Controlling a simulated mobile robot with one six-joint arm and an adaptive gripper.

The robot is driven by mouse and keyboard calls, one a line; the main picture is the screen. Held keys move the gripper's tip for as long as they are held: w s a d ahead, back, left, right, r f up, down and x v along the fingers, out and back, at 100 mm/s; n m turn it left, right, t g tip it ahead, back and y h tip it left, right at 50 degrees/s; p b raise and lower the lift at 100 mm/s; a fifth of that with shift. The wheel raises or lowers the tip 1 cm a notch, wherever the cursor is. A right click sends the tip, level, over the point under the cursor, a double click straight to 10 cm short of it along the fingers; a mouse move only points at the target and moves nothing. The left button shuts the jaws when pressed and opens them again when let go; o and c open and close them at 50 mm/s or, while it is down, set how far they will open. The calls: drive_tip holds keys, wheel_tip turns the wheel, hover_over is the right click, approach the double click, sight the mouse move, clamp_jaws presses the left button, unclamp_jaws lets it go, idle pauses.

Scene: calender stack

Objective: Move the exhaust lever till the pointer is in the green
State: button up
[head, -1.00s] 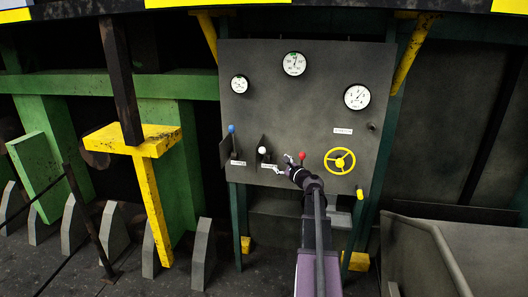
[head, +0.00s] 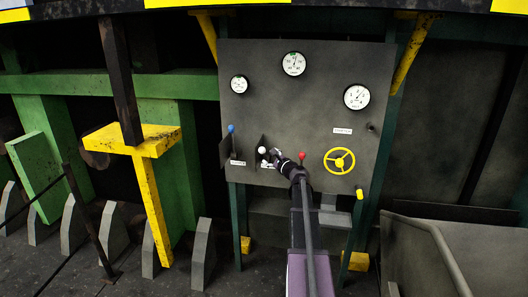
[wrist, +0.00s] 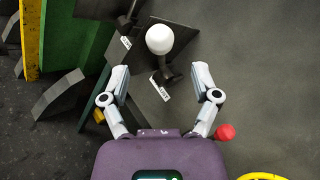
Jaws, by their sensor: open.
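A lever with a white knob (head: 262,150) stands on the grey control panel (head: 320,120). In the wrist view the white knob (wrist: 159,40) is just beyond my fingertips, roughly centred between them, with a small label below it. My gripper (head: 270,158) is open and empty, its fingers (wrist: 159,75) spread to either side of the label. A blue-knobbed lever (head: 231,128) is to the left and a red-knobbed lever (head: 302,155) to the right. The pointers of the gauges are too small to read surely.
The panel carries a small left gauge (head: 239,84), a middle gauge (head: 293,64) and a right gauge (head: 357,97). A yellow handwheel (head: 339,160) is right of the red lever. Dark plates stand out from the panel beside the blue and white levers.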

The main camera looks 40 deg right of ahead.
sight(264, 152)
drive_tip(key=w, duration=0.6)
drive_tip(key=shift+w+d, duration=0.25)
drive_tip(key=shift+w, duration=0.05)
clamp_jaws()
